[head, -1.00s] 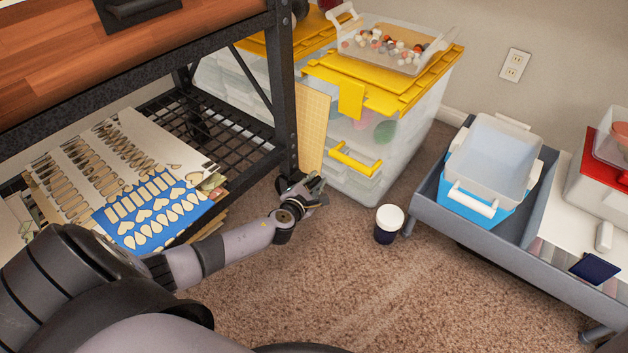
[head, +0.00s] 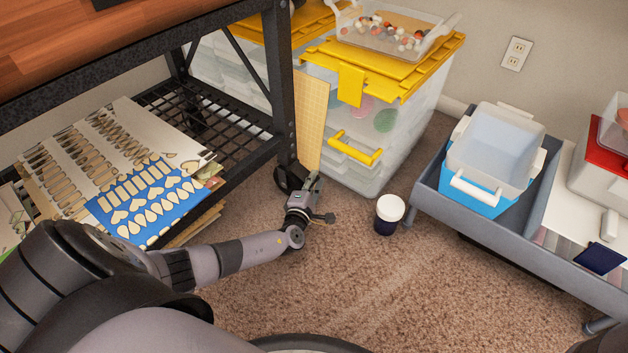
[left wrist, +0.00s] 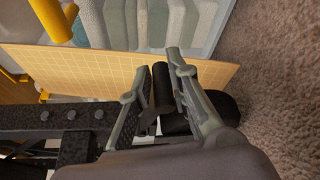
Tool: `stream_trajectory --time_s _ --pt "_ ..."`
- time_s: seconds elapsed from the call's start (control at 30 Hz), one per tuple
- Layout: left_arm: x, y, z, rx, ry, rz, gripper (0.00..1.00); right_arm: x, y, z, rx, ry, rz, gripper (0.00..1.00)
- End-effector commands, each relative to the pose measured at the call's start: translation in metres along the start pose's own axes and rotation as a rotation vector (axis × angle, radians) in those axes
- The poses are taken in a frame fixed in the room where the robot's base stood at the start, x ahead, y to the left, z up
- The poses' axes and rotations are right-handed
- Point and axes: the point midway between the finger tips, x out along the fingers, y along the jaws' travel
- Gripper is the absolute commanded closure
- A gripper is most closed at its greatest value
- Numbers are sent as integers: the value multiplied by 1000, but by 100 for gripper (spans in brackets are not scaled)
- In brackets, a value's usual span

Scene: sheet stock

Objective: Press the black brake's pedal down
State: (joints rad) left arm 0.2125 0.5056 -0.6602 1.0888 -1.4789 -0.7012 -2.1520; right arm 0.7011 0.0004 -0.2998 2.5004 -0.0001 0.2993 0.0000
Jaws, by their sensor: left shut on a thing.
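A black caster (head: 281,179) sits at the foot of the black shelf leg; its dark wheel (left wrist: 222,106) shows in the left wrist view. A black cylinder-like part, which looks like the brake's pedal (left wrist: 160,84), lies between the fingers of my left gripper (left wrist: 157,76). In the head view my left gripper (head: 318,196) is low over the carpet, just right of the caster. It is shut on that black part. The fingers and wrist hide part of the caster, and I cannot tell how far down the pedal is. My right gripper is not in view.
A tan pegboard-like sheet (head: 311,120) stands right behind the caster, against clear bins with yellow lids (head: 420,62). A white-topped dark cup (head: 389,213) stands on the carpet to the right. A grey cart (head: 480,226) is farther right. The front carpet is open.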

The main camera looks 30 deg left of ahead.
Motion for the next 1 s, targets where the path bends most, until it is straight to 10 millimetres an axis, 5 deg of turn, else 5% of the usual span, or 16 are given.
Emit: stream_trajectory --time_s 0.37,0.4,0.63,1.0 --pt "-2 -8 -4 4 6 -13 100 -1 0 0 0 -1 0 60" --pt "-2 -8 -4 4 6 -13 82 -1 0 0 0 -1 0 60" --pt "-2 -6 -5 6 8 -9 67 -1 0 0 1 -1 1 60" --pt "-3 -2 -3 6 4 -2 65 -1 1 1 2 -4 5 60"
